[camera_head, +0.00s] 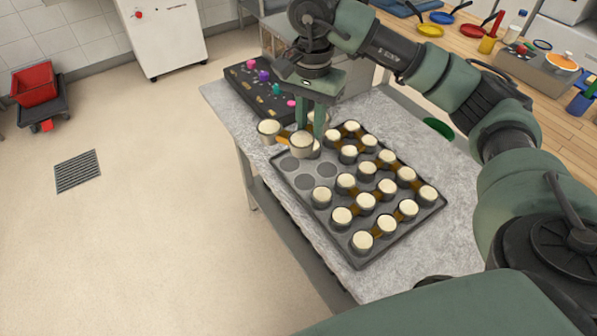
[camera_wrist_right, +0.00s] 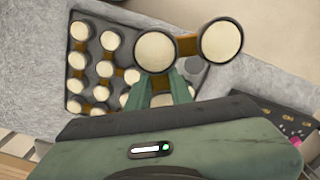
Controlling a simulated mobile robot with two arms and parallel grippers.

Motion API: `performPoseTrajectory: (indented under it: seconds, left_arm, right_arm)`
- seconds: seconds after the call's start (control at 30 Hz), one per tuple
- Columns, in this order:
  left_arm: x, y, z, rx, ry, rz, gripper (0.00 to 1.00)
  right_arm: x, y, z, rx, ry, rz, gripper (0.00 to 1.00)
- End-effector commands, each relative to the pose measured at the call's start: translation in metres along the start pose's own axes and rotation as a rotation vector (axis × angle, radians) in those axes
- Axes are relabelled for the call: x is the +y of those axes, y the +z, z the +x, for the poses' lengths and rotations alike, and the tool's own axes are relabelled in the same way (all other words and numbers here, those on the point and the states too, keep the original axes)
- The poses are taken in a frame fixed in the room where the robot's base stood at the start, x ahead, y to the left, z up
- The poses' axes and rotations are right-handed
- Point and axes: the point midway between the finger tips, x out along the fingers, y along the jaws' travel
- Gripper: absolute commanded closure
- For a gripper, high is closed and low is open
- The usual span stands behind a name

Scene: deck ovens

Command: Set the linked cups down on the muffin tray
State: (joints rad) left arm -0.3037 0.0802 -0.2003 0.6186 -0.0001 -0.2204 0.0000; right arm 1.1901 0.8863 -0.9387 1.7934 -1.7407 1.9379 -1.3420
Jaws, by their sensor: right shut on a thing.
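My right gripper (camera_head: 311,122) is shut on one cup of a linked pair, two cream-topped cups (camera_head: 301,141) joined by an orange-brown link. The other cup (camera_head: 269,128) sticks out to the left, past the tray's edge. The pair also shows large in the right wrist view (camera_wrist_right: 155,52), with its link (camera_wrist_right: 188,45) between the cups. They appear held above the far left corner of the dark muffin tray (camera_head: 412,228). Several linked cups stand in the tray. Empty round sockets (camera_head: 304,182) show at its left side. The gripper hides part of the far corner. My left gripper is not in view.
The tray lies on a grey worktop (camera_head: 398,270). A dark board with coloured knobs (camera_head: 262,90) lies behind it. A green object (camera_head: 438,128) is at the right. Open floor (camera_head: 150,230) lies left. Pans (camera_head: 430,30) rest on a wooden counter far right.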

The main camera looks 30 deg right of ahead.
Motion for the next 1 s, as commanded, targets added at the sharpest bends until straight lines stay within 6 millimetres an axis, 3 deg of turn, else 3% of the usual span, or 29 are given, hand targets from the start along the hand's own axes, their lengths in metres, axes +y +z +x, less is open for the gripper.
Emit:
performPoseTrajectory:
  seconds: [0.03,0.1,0.3,0.47,0.8,1.0]
  left_arm:
    - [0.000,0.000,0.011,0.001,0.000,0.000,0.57]
    - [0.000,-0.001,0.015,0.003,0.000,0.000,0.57]
    - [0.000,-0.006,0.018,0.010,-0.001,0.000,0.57]
    - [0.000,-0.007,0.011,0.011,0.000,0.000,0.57]
    - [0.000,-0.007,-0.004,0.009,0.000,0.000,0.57]
    - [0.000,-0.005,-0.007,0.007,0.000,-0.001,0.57]
  right_arm:
    - [-0.003,-0.019,0.000,-0.001,-0.004,0.139,1.00]
    - [-0.003,-0.037,-0.005,0.000,-0.003,0.295,1.00]
    - [-0.001,-0.058,-0.005,0.001,0.001,0.492,1.00]
    - [0.000,-0.058,0.029,-0.001,0.006,0.497,1.00]
    - [0.000,-0.058,0.117,0.000,0.004,0.495,1.00]
    - [-0.001,-0.058,0.141,0.001,-0.001,0.493,1.00]
